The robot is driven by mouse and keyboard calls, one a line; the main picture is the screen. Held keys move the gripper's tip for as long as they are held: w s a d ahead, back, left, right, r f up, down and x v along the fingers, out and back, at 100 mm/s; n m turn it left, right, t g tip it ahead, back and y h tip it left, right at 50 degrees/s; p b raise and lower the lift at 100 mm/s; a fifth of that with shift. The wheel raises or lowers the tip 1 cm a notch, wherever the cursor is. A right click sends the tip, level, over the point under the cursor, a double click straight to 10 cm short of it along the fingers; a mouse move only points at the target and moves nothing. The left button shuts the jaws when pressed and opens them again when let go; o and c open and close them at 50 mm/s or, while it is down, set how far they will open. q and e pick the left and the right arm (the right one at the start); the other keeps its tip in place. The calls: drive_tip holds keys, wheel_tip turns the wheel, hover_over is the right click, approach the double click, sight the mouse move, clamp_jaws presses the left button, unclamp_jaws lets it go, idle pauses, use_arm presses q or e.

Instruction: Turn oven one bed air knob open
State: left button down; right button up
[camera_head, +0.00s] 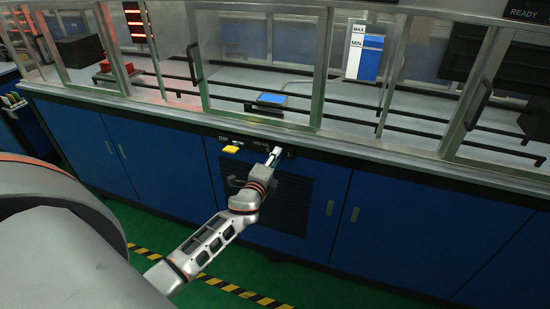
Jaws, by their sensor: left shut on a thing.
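The front panel strip of the blue cabinet (85,135) carries a yellow handle (231,149) beside a label that seems to read DIP. To its right is a second label, too small to read. My left gripper (273,156) reaches up to the panel just under that second label and is shut on a small part there, taken to be the bed air knob. The gripper covers this knob, so its angle cannot be told. My right gripper is not in view.
Framed glass doors with dark handles (194,64) stand above the counter edge. Behind them are a blue-topped block (270,99), a MAX/MIN level gauge (364,52) and a red block (106,66). A dark louvred grille (290,205) lies below the gripper. Yellow-black tape (240,291) crosses the green floor.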

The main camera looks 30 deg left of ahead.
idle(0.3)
use_arm(q)
drive_tip(key=c, duration=1.8)
unclamp_jaws()
drive_tip(key=v, duration=1.2)
